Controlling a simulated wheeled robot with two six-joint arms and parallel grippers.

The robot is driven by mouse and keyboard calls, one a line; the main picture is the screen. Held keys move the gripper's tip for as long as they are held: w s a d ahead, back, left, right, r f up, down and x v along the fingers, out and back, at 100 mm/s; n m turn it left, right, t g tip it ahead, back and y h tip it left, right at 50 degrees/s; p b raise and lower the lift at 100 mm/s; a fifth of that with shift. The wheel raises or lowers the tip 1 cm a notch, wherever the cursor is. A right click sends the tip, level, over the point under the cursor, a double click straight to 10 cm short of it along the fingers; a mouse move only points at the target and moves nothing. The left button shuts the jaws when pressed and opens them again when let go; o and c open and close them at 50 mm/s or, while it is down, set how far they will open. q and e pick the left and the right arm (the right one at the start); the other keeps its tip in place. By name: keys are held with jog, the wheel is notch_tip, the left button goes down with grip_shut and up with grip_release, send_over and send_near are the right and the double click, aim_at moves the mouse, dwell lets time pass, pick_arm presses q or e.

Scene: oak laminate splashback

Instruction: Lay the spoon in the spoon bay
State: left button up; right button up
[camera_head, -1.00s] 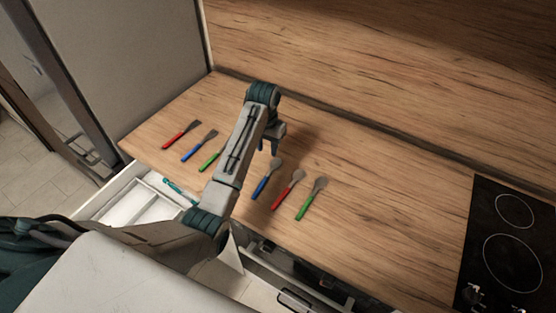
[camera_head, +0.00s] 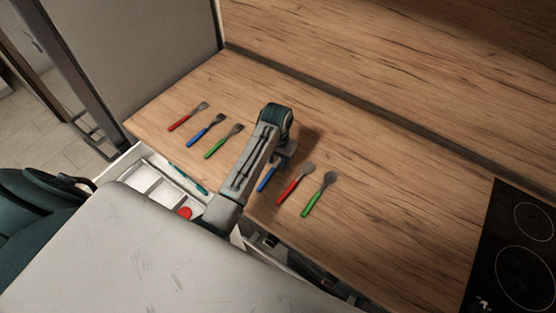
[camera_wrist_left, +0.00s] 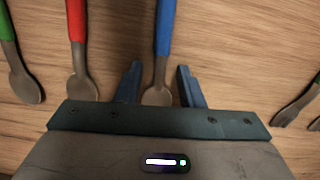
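Three spoons lie side by side on the wooden counter: a blue-handled one (camera_head: 266,179), a red-handled one (camera_head: 294,186) and a green-handled one (camera_head: 319,195). My left gripper (camera_head: 281,158) is over the blue spoon and hides its bowl in the head view. In the left wrist view the gripper (camera_wrist_left: 160,86) is open, with one finger on each side of the blue spoon (camera_wrist_left: 163,45), near its bowl; nothing is gripped. An open white drawer (camera_head: 143,172) with compartments sits below the counter's front edge, partly hidden by my own body. My right gripper is not in view.
Red, blue and green-handled utensils, which look like forks (camera_head: 208,130), lie to the left on the counter. A teal item (camera_head: 188,179) and a red round thing (camera_head: 184,212) show at the drawer. A black hob (camera_head: 512,255) is at right. The back of the counter is clear.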

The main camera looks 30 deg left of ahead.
pick_arm(q)
jog(key=shift+f, duration=0.1)
jog(key=shift+s, duration=0.1)
jog(key=shift+s+r, duration=0.25)
jog(key=c, duration=0.6)
grip_shut()
jog(key=shift+w, duration=0.1)
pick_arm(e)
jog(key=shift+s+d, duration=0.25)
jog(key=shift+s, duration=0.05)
